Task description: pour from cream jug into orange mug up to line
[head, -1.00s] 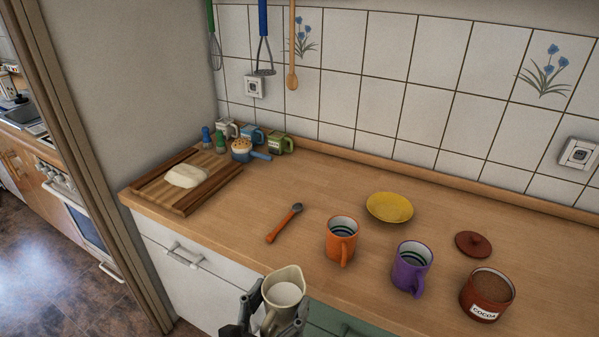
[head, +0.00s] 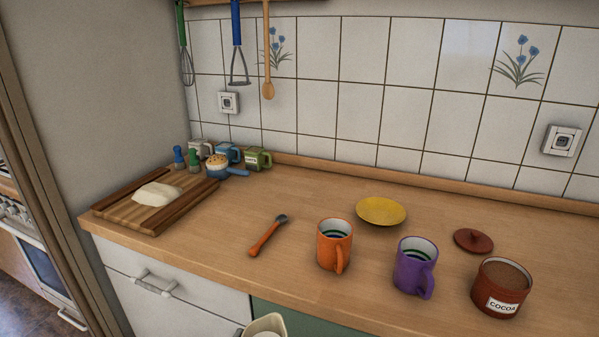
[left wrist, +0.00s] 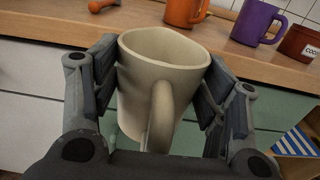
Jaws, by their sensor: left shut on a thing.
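The cream jug (left wrist: 150,95) is upright between the fingers of my left gripper (left wrist: 158,100), which is shut on it. In the head view only the jug's top (head: 265,325) shows at the bottom edge, in front of the counter, with white content inside. The orange mug (head: 335,245) stands upright on the counter, with coloured line rings on its inner wall. It also shows in the left wrist view (left wrist: 185,10), beyond the jug. The jug is apart from the mug and below the counter's top. My right gripper is in neither view.
Right of the orange mug stand a purple mug (head: 415,267) and a cocoa pot (head: 501,288), its lid (head: 473,240) behind. A yellow saucer (head: 381,211) lies behind the mugs. A spoon (head: 267,236) lies to the left. A cutting board (head: 120,213) is farther left.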

